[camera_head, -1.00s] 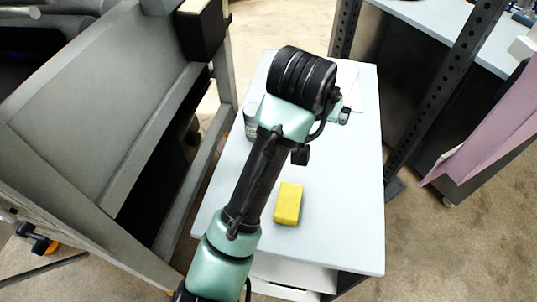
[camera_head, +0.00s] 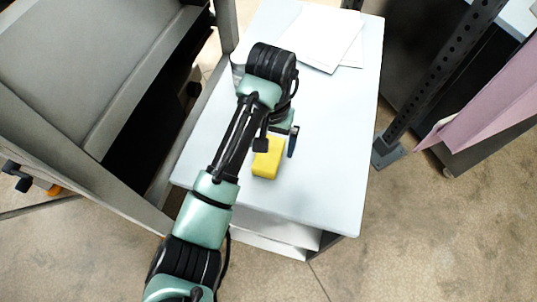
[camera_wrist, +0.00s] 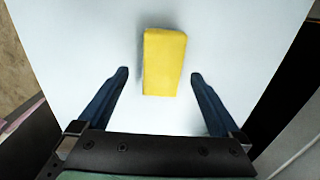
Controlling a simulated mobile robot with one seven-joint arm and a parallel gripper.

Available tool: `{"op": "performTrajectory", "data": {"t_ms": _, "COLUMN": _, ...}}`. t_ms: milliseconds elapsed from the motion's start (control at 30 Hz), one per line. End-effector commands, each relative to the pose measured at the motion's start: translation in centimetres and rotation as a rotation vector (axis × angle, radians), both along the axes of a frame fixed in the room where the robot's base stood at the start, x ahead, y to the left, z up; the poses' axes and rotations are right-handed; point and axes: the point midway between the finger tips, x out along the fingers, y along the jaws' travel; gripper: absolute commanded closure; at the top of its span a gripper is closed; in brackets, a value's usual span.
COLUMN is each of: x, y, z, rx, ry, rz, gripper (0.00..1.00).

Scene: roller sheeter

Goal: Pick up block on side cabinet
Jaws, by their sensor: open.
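The yellow block (camera_head: 267,158) lies on the white top of the side cabinet (camera_head: 300,200), near its front edge. In the wrist view the block (camera_wrist: 163,62) lies ahead of my gripper (camera_wrist: 159,74), centred between the lines of its two dark blue fingers. The fingers are open and apart from the block, with clear gaps on both sides. In the head view my gripper (camera_head: 285,138) hangs over the cabinet top just beside and above the block; one finger shows and the other is hidden by the wrist.
White papers (camera_head: 325,37) lie at the cabinet's far end. A grey machine (camera_head: 80,90) stands close on the left. A perforated dark post (camera_head: 435,80) and a pink sheet (camera_head: 480,110) are on the right. The cabinet top right of the block is bare.

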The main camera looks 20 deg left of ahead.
Motion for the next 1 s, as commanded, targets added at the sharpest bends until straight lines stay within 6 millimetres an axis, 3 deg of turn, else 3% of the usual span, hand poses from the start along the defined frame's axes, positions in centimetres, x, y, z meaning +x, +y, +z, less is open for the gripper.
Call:
{"op": "performTrajectory", "data": {"t_ms": 300, "x": -0.1, "y": 0.5, "z": -4.3, "rx": 0.000, "ry": 0.003, "rz": 0.000, "gripper": 0.00}}
{"op": "performTrajectory", "data": {"t_ms": 633, "x": 0.0, "y": 0.4, "z": -5.0, "rx": 0.000, "ry": 0.000, "rz": -0.001, "gripper": 0.00}}
{"op": "performTrajectory", "data": {"t_ms": 1000, "x": 0.0, "y": 0.4, "z": -5.0, "rx": 0.001, "ry": 0.000, "rz": 0.000, "gripper": 0.67}}
